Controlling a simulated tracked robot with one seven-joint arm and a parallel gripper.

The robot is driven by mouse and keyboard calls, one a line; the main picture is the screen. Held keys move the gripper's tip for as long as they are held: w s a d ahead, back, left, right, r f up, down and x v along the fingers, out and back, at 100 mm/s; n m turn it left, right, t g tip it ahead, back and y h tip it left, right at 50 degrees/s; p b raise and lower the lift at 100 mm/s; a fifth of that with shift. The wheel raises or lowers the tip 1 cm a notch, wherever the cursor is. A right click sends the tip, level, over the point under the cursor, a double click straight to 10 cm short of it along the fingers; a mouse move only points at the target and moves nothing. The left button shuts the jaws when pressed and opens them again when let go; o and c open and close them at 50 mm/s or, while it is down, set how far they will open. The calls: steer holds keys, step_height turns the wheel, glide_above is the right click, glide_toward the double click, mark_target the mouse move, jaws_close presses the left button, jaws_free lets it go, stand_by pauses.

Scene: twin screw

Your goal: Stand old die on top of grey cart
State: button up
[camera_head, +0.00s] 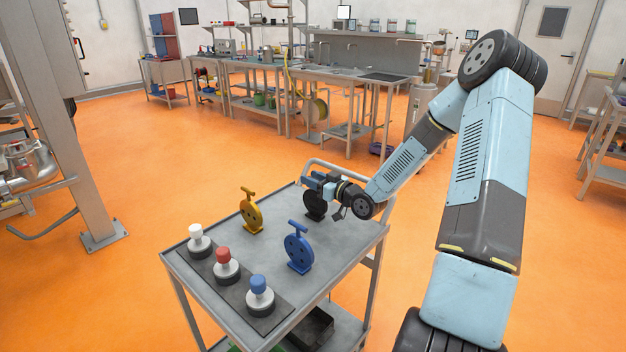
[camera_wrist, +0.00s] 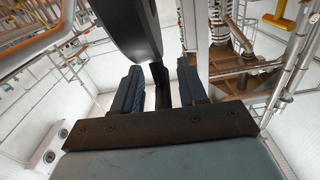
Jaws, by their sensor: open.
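The grey cart (camera_head: 345,255) stands in front of me. A black disc-shaped die (camera_head: 315,207) stands upright at its far right part, partly hidden by my gripper. A blue die (camera_head: 298,250) and a yellow die (camera_head: 251,213) stand upright on the same top, each with a T-shaped handle. Nothing visible marks which die is the old one. My gripper (camera_head: 314,182) is at the top of the black die. In the wrist view my gripper (camera_wrist: 160,82) is open, with a dark stem of the black die (camera_wrist: 128,28) between its fingers; contact cannot be told.
White (camera_head: 196,240), red (camera_head: 227,265) and blue (camera_head: 260,295) knobs sit on a dark plate at the cart's near left. The cart has a handrail (camera_head: 345,170) at its far end. A steel post (camera_head: 75,130) stands left. Orange floor around the cart is open.

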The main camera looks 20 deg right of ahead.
steer(key=v, duration=1.1)
steer(key=s+r+m+g+h, duration=0.2)
steer(key=s+r+g+h, duration=0.1)
steer(key=s+r+h, duration=0.4)
steer(key=s+r+m+g+h, duration=0.1)
steer(key=s+r+g+h, duration=0.2)
steer(key=r+h, duration=0.35)
steer(key=s+a+r+m+g+y, duration=0.1)
steer(key=s+a+r, duration=0.1)
steer(key=s, duration=0.5)
steer(key=s+a+r+m+g+y, duration=0.1)
steer(key=s+a+r, duration=0.1)
steer(key=s+r, duration=0.2)
steer(key=s+a+r+m+g+y, duration=0.1)
steer(key=s+r, duration=0.2)
steer(key=s, duration=0.7)
steer(key=shift+s+a+r, duration=0.15)
steer(key=shift+a+r, duration=0.1)
steer(key=shift+a, duration=0.15)
